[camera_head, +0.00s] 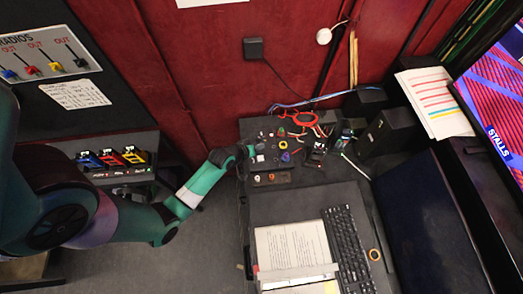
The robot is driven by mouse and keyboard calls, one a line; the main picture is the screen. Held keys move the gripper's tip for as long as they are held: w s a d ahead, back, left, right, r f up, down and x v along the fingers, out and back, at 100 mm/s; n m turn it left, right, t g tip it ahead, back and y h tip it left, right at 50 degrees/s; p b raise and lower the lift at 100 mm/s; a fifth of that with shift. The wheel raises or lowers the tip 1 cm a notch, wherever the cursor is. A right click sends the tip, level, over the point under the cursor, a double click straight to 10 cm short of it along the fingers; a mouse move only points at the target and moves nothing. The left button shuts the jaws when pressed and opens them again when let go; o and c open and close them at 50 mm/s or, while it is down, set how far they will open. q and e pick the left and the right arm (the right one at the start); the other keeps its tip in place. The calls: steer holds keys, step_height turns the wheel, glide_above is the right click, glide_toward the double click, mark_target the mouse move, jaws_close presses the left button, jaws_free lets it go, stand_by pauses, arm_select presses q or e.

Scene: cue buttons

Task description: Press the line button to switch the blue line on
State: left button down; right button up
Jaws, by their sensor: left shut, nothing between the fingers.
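My left gripper (250,151) reaches in from the left and is shut and empty. Its tip is small and dark, at the left edge of a dark desk panel (296,186). Several small coloured buttons or knobs sit on the panel just right of the tip, among them a yellow one (283,145), a blue one (285,157) and a white one (260,158). A row of small pieces (271,178) lies below them. I cannot tell which is the line button, whether the tip touches any button, or whether a blue line is lit. My right gripper is not in view.
Red and blue cables (300,118) lie behind the panel. A black box (388,132) stands to the right. Papers (293,248) and a keyboard (350,250) lie on the desk in front. A screen (495,105) is at the far right, and a radio rack (115,160) at the left.

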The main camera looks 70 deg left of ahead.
mark_target(259, 160)
arm_select(q)
steer(key=shift+f, duration=0.1)
step_height(259, 160, down, 8)
steer(key=b, duration=0.8)
steer(key=shift+w+f, duration=0.1)
steer(key=shift+f, duration=0.25)
stand_by(1.5)
steer(key=shift+f+b, duration=0.4)
steer(key=shift+b, duration=0.05)
steer(key=shift+f+b, duration=0.4)
steer(key=shift+f, duration=0.1)
stand_by(0.5)
steer(key=shift+r+p, duration=0.95)
steer(key=shift+p, duration=0.05)
